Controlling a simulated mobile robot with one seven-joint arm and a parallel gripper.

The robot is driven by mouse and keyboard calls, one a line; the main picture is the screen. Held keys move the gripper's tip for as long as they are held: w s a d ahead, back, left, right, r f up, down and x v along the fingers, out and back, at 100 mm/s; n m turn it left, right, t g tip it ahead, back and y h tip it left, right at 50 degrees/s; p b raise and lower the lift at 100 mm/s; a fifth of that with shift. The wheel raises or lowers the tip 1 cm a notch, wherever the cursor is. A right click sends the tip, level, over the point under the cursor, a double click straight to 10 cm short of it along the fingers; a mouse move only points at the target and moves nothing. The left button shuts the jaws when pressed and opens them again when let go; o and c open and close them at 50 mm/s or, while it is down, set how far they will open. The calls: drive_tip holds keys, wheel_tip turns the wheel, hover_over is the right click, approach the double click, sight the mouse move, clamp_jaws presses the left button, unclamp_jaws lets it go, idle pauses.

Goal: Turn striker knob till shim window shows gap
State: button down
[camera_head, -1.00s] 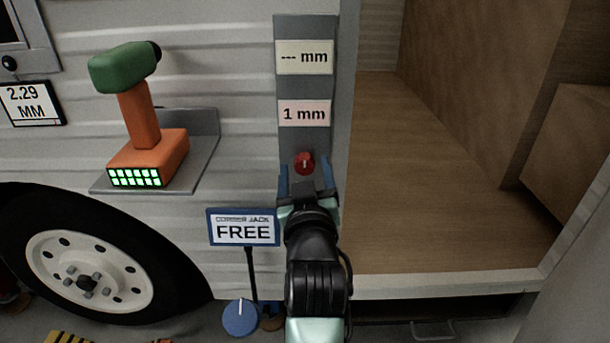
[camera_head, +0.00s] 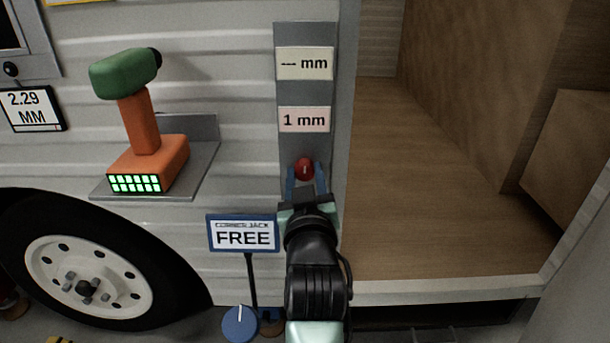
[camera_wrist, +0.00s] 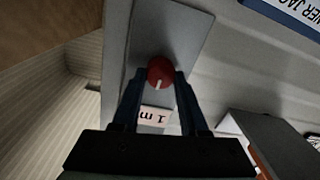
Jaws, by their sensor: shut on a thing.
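The red striker knob (camera_head: 305,169), with a white pointer mark, sits low on a grey vertical plate (camera_head: 304,92) beside the doorway. My gripper (camera_head: 305,175) has its two blue fingers around the knob from below, shut on it. In the wrist view the knob (camera_wrist: 160,71) lies between the fingertips, its white mark toward the gripper's palm. Above the knob is a pink window (camera_head: 304,120) reading "1 mm". Higher up, a cream window (camera_head: 304,64) reads "--- mm". Which is the shim window is not labelled.
A green and orange drill (camera_head: 142,120) stands on a grey shelf (camera_head: 190,180) to the left. A "CORNER JACK FREE" sign (camera_head: 243,233) stands just left of my arm, with a blue dial (camera_head: 240,322) below. The open doorway (camera_head: 430,200) is to the right.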

drive_tip(key=shift+r+p, duration=0.1)
drive_tip(key=shift+p, duration=0.25)
drive_tip(key=m+p, duration=0.4)
drive_tip(key=m, duration=0.1)
drive_tip(key=shift+p, duration=0.3)
drive_tip(key=m+p, duration=0.3)
drive_tip(key=shift+m, duration=0.3)
drive_tip(key=shift+d+f+m+h+p, duration=0.1)
drive_tip(key=shift+m+h+p, duration=0.05)
drive_tip(key=shift+m+p, duration=0.55)
drive_tip(key=shift+f+m+h+p, duration=0.15)
drive_tip(key=shift+m+p, duration=0.3)
drive_tip(key=shift+m, duration=0.45)
drive_tip(key=shift+c, duration=2.2)
unclamp_jaws()
drive_tip(key=s+p, duration=0.4)
drive_tip(key=s, duration=0.9)
drive_tip(key=shift+d+f+p, duration=0.15)
drive_tip(key=shift+f+p, duration=0.05)
drive_tip(key=shift+p, duration=0.1)
